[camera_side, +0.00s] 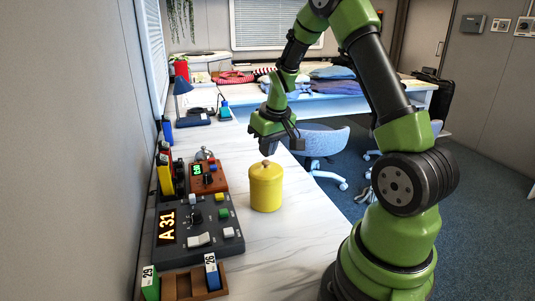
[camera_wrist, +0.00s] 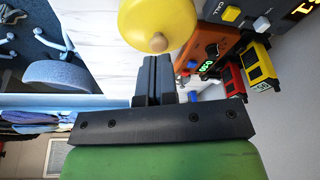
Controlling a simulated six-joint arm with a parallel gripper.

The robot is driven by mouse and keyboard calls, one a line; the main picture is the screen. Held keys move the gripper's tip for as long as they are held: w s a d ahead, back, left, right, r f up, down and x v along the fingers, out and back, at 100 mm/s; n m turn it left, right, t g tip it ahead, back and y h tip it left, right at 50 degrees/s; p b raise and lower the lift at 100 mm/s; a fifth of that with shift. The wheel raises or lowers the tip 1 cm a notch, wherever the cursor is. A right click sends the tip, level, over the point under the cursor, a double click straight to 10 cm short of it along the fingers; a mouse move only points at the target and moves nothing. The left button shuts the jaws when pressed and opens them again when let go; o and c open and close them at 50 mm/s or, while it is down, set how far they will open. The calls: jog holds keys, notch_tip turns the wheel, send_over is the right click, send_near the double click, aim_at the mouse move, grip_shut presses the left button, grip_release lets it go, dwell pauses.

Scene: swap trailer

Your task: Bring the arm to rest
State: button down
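My gripper (camera_side: 283,145) hangs in the air above the white counter, higher than the yellow lidded canister (camera_side: 266,190) and a little behind it in the side view. In the wrist view my gripper (camera_wrist: 154,62) has its two black fingers side by side with only a thin line between them, shut and empty. The yellow canister also shows in the wrist view (camera_wrist: 150,15), just beyond the fingertips, with its round tan knob facing the camera. The fingers look apart from it. My arm is bent over the counter.
A grey control panel (camera_side: 190,257) with a lit "A 31" stands left of the canister. An orange-brown box (camera_side: 208,179) with a green display is behind it. A wooden rack (camera_side: 182,285) holds numbered blocks at the front. A blue chair (camera_side: 318,139) stands beyond the counter.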

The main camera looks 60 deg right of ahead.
jog(key=shift+r, duration=2.6)
jog(key=shift+a+r, duration=0.15)
jog(key=shift+r, duration=0.05)
jog(key=s+a+r+t+y, duration=0.1)
jog(key=s+a+r+t, duration=0.3)
jog(key=a+r, duration=0.75)
jog(key=s+a+y, duration=0.2)
jog(key=s+a, duration=0.7)
jog(key=s, duration=0.2)
jog(key=shift+a+f+n, duration=0.25)
jog(key=shift+n, duration=0.15)
